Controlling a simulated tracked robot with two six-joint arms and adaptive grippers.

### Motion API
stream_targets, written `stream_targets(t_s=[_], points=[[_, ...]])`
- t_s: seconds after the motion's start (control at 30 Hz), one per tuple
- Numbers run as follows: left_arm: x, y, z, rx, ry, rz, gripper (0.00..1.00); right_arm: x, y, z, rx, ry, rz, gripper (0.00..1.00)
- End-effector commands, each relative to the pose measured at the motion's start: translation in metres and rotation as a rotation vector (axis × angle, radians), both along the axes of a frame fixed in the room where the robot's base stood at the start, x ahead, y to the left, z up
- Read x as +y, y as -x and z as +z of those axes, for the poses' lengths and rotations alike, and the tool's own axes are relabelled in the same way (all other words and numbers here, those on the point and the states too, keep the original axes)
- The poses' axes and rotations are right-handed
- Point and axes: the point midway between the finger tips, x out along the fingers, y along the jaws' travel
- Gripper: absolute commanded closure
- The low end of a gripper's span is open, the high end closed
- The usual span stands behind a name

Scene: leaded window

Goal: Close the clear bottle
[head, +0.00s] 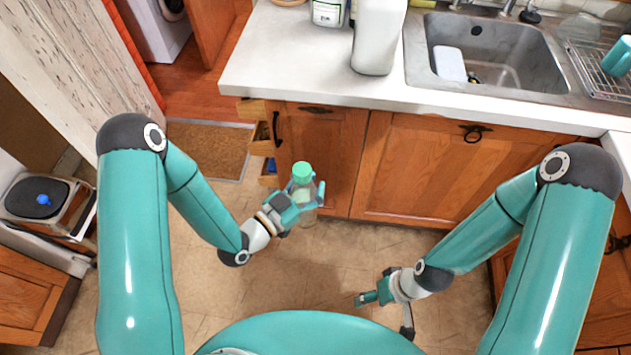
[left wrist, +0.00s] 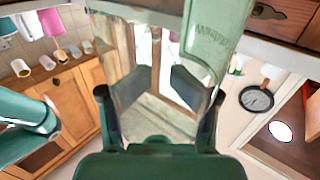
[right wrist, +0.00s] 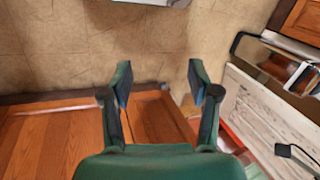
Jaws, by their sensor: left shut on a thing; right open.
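The clear bottle (head: 305,188) is upright in my left gripper (head: 308,198), in front of the cabinet doors and below the counter. A green cap (head: 302,171) shows at its top; I cannot tell how firmly it sits. In the left wrist view, the see-through bottle (left wrist: 135,70) fills the space between the fingers, and a pale green translucent part with raised lettering (left wrist: 208,38) overlaps it. My right gripper (head: 385,311) is open and empty, low over the floor at the lower right. The right wrist view shows nothing between its fingers (right wrist: 160,85).
The white counter (head: 300,68) carries a large white container (head: 378,38) and a smaller bottle (head: 328,11). A sink (head: 500,55) and a dish rack (head: 603,70) are at the right. Open drawers (head: 262,145) jut out left of the cabinet doors. The floor between my arms is clear.

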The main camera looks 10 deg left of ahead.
Motion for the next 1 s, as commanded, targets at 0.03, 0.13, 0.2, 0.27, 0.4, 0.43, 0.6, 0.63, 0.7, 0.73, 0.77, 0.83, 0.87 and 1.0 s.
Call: stream_targets(t_s=[0.03, 0.13, 0.2, 0.27, 0.4, 0.43, 0.6, 0.63, 0.7, 0.73, 0.77, 0.83, 0.87, 1.0], points=[[0.000, 0.000, 0.000, -0.001, 0.001, 0.000, 1.00, 0.001, 0.003, 0.000, 0.001, -0.016, 0.102, 0.39], [0.000, 0.000, 0.000, -0.001, 0.001, 0.000, 1.00, 0.000, 0.006, 0.001, -0.007, -0.066, 0.347, 0.39], [0.000, 0.000, 0.000, -0.001, 0.001, 0.001, 1.00, -0.002, 0.002, 0.003, -0.024, -0.108, 0.520, 0.39], [0.000, 0.000, 0.000, -0.001, 0.001, 0.001, 1.00, -0.005, -0.005, 0.006, -0.046, -0.146, 0.672, 0.39], [0.000, 0.000, 0.000, -0.001, 0.001, 0.001, 1.00, -0.011, -0.031, 0.019, -0.114, -0.231, 1.048, 0.39], [0.000, 0.000, 0.000, -0.001, 0.001, 0.001, 1.00, -0.012, -0.038, 0.023, -0.133, -0.247, 1.132, 0.39], [0.000, 0.000, 0.000, -0.001, 0.001, 0.001, 1.00, -0.012, -0.088, 0.062, -0.227, -0.341, 1.624, 0.39], [0.000, 0.000, 0.000, -0.001, 0.001, 0.001, 1.00, -0.010, -0.098, 0.072, -0.243, -0.354, 1.716, 0.39], [0.000, 0.000, 0.000, -0.001, 0.001, 0.001, 1.00, -0.005, -0.122, 0.099, -0.276, -0.382, 1.918, 0.39], [0.000, 0.000, 0.000, -0.001, 0.001, 0.001, 1.00, -0.002, -0.131, 0.110, -0.286, -0.391, 1.997, 0.39], [0.000, 0.000, 0.000, -0.001, 0.001, 0.001, 1.00, 0.001, -0.139, 0.122, -0.295, -0.397, 2.068, 0.39], [0.000, 0.000, 0.000, -0.001, 0.001, 0.001, 1.00, 0.011, -0.157, 0.150, -0.314, -0.405, 2.221, 0.39], [0.000, 0.000, 0.000, -0.001, 0.001, 0.001, 1.00, 0.016, -0.164, 0.163, -0.321, -0.404, 2.280, 0.39], [0.000, 0.000, 0.000, -0.001, 0.001, 0.001, 1.00, 0.046, -0.189, 0.221, -0.352, -0.364, 2.505, 0.39]])
